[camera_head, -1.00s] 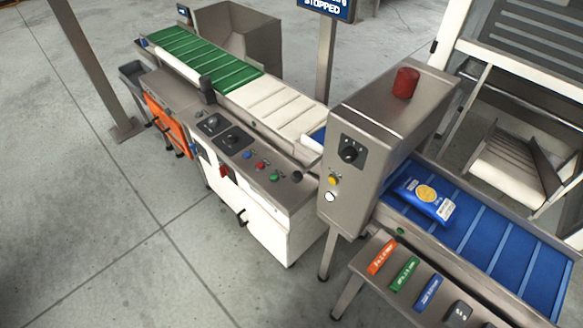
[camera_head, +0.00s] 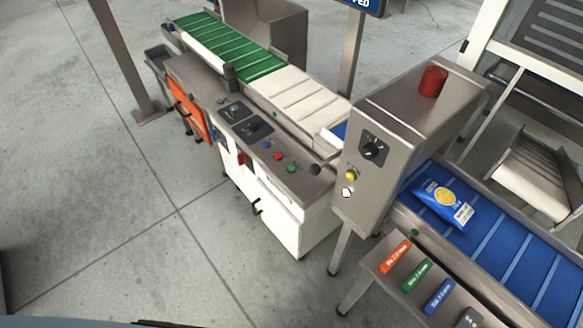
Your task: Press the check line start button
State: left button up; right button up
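The control panel (camera_head: 312,181) of the check line has a blue button (camera_head: 266,145), a red button (camera_head: 278,156) and a green button (camera_head: 291,169) in a row. A dark knob (camera_head: 314,169) sits near the panel's right end. The grey detector housing (camera_head: 392,125) has a rotary knob (camera_head: 372,149), a yellow button (camera_head: 351,175) and a white button (camera_head: 347,192). A small green button (camera_head: 414,233) is on the blue conveyor's side. No label that I can read marks the start button. Neither gripper is in view.
A blue bag (camera_head: 443,202) lies on the blue conveyor (camera_head: 500,238). A red beacon (camera_head: 433,81) tops the housing. A side shelf (camera_head: 385,285) carries coloured tags. A post (camera_head: 122,60) stands at left. The floor (camera_head: 120,230) before the panel is clear.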

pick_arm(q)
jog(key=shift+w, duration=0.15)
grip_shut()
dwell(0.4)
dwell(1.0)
